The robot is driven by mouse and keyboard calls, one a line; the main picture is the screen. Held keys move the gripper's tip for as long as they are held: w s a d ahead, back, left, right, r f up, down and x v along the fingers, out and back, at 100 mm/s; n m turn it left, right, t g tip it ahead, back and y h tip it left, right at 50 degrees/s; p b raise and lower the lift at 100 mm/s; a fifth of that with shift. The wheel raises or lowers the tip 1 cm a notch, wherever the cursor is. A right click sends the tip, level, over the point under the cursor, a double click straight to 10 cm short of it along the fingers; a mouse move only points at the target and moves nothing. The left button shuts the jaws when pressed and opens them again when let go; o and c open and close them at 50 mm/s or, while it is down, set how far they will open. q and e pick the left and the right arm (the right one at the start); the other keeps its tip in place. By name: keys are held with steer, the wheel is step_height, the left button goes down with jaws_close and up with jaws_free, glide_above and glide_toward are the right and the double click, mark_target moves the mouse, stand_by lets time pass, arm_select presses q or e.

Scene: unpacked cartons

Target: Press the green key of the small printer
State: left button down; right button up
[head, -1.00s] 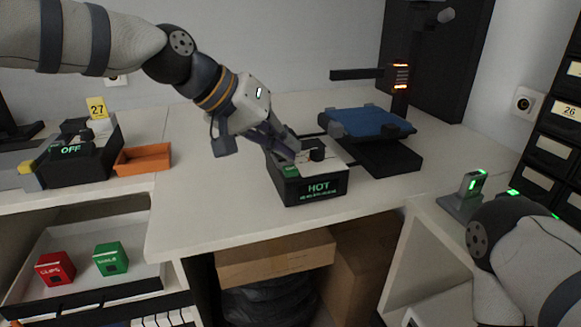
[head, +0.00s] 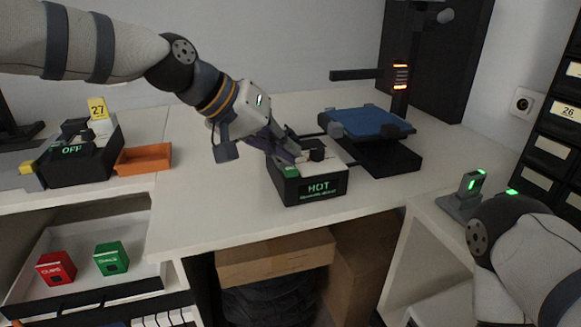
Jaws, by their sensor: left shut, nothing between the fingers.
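The small printer is a black box with a pale top (head: 327,185) on the white desk, and its front display reads HOT. A green key (head: 291,171) shows at the front left of its top. A dark round knob (head: 317,152) stands further right on it. My left gripper (head: 293,157) is shut and empty, pointing down and right over the left part of the printer's top. Its fingertips are just behind the green key in the picture; I cannot tell whether they touch anything. My right gripper is out of view; only its arm shows at lower right.
A similar black device (head: 82,163) reading OFF stands at left beside an orange tray (head: 143,158). A blue-topped stand (head: 365,122) is close behind the printer at right. A grey device with green lights (head: 462,203) sits at right. Desk front left is clear.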

mark_target(287, 166)
arm_select(q)
steer(key=shift+f, duration=0.6)
stand_by(0.6)
steer(key=shift+r+p, duration=0.3)
steer(key=shift+r, duration=0.75)
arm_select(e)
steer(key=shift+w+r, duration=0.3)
arm_select(q)
steer(key=shift+r+p, duration=0.4)
steer(key=shift+r, duration=2.1)
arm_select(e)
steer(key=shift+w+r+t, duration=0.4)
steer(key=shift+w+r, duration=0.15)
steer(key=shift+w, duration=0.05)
